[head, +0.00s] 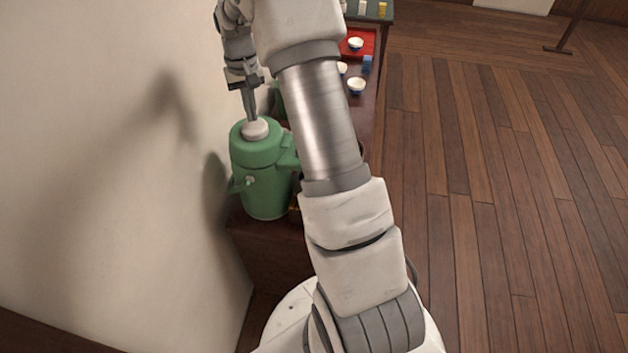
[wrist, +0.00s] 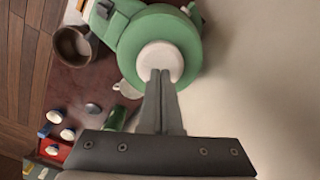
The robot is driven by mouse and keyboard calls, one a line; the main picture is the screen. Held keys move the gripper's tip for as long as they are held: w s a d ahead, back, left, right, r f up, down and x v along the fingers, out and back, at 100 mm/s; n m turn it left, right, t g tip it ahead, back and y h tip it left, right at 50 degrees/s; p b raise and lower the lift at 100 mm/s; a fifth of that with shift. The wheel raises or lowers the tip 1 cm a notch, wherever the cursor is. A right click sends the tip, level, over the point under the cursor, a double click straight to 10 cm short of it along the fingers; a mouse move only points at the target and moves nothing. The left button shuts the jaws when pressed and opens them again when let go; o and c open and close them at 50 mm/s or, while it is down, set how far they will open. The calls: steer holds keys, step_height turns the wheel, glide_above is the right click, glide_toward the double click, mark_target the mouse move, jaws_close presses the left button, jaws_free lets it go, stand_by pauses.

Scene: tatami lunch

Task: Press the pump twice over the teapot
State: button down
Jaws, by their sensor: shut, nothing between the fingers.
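No teapot is clear under the spout. A brown open vessel (wrist: 72,46) stands beside the pot, and I cannot tell whether it is the teapot.
The dark table (wrist: 88,83) also holds a green object (wrist: 115,119), a small pale item (wrist: 126,88) and several bowls, one of them white (head: 356,85). A red tray (head: 372,42) lies farther back.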

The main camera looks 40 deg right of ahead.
mark_target(254, 125)
steer(key=shift+f, duration=0.15)
steer(key=shift+s+f+b, duration=0.1)
steer(key=shift+f+b, duration=1.1)
steer(key=shift+f, duration=0.5)
steer(key=shift+r+p, duration=1.15)
steer(key=shift+r, duration=0.65)
steer(key=shift+f+b, duration=1.25)
steer(key=shift+f, duration=0.6)
steer(key=shift+r, duration=0.2)
steer(key=shift+r+p, duration=1.2)
steer(key=shift+r, duration=0.45)
